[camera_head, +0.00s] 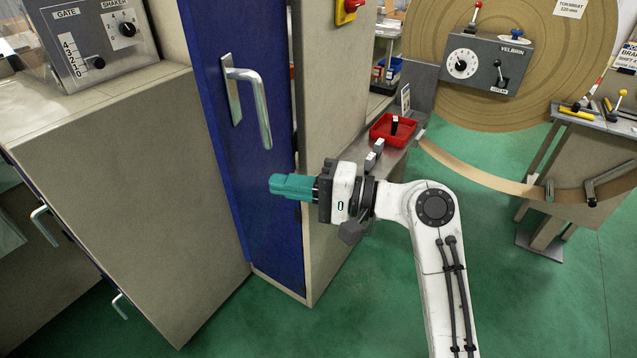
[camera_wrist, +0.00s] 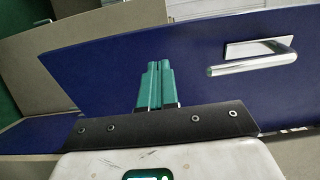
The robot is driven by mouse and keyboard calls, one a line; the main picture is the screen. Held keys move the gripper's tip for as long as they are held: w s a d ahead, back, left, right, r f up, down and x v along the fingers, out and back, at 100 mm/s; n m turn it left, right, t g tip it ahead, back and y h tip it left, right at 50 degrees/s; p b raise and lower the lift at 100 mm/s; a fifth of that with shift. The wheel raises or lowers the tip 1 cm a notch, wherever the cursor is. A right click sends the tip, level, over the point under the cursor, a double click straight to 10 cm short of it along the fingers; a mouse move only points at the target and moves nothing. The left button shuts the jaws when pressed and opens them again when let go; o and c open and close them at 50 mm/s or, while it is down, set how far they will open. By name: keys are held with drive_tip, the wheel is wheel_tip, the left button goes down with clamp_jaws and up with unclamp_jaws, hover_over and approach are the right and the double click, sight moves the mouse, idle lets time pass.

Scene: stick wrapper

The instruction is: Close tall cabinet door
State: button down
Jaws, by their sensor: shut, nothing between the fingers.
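The tall cabinet door (camera_head: 250,190) is a blue panel with a silver bar handle (camera_head: 262,105) on its upper part. A dark gap shows along its right edge, beside the beige cabinet side (camera_head: 330,130), so the door looks slightly ajar. My gripper (camera_head: 273,184) has teal fingers, shut and empty, in front of the door below the handle. In the wrist view the shut fingers (camera_wrist: 158,66) point at the blue door (camera_wrist: 110,65), with the handle (camera_wrist: 255,62) to their right. I cannot tell whether the fingertips touch the door.
A beige cabinet (camera_head: 140,190) with a control panel (camera_head: 95,45) stands to the left. A red tray (camera_head: 393,130) sits on a metal shelf at right of the tall cabinet. A large brown roll (camera_head: 520,85) stands behind. Green floor (camera_head: 380,290) is open around my arm.

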sight(242, 179)
drive_tip(key=shift+p+x, duration=0.4)
drive_tip(key=shift+x, duration=2)
drive_tip(key=shift+a, duration=0.1)
